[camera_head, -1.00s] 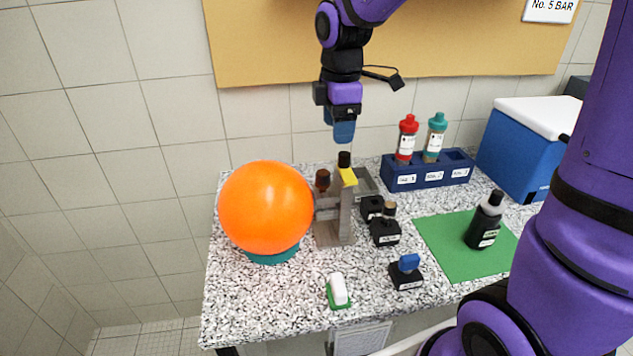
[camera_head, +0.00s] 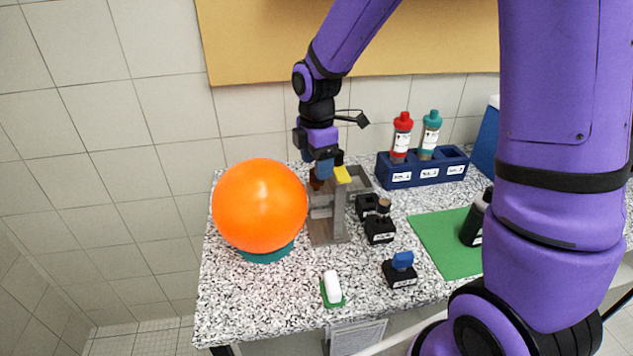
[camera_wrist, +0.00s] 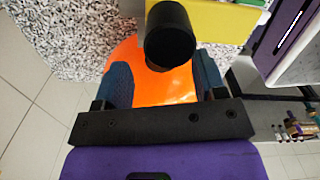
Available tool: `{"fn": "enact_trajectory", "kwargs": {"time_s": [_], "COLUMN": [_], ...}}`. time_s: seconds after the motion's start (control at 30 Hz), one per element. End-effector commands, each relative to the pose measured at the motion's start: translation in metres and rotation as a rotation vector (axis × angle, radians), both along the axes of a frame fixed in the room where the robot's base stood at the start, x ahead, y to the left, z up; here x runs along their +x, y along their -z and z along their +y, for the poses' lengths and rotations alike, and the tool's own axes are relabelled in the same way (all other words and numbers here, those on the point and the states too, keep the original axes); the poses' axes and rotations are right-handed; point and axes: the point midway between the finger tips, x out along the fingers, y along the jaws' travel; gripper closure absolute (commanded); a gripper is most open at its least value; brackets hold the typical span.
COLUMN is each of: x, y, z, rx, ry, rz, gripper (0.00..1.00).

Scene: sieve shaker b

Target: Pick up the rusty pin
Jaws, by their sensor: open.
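A reddish-brown pin (camera_head: 316,183), which looks like the rusty pin, stands at the left of the grey fixture (camera_head: 341,228); its top is partly covered by my gripper. My gripper (camera_head: 325,174) hangs over the fixture, beside the brown pin and the yellow block (camera_head: 342,174). In the wrist view, my gripper (camera_wrist: 163,66) is open, with its two blue fingers apart. A dark round-topped cylinder (camera_wrist: 171,32) shows at the gap between them, in front of the orange ball; I cannot tell which pin it is, nor whether a finger touches it.
The large orange ball (camera_head: 258,205) sits close left of the fixture. Black blocks (camera_head: 380,230), one with a brown-topped pin (camera_head: 384,204), stand to its right. A blue rack (camera_head: 425,172) with bottles stands behind. The speckled counter (camera_head: 280,305) is free at the front left.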

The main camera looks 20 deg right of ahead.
Motion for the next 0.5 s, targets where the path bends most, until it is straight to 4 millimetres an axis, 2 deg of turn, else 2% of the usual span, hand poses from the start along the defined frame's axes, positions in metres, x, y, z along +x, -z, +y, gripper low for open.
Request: {"fn": "enact_trajectory", "kwargs": {"time_s": [0.03,0.2,0.5], "x": [-0.002,-0.001,-0.001], "y": [0.009,0.029,0.033], "z": [0.0,0.001,0.0], "rx": [0.0,0.0,0.0], "ry": [0.0,0.001,0.001], "rz": [0.005,0.003,0.0], "gripper": [0.35,0.35,0.35]}}
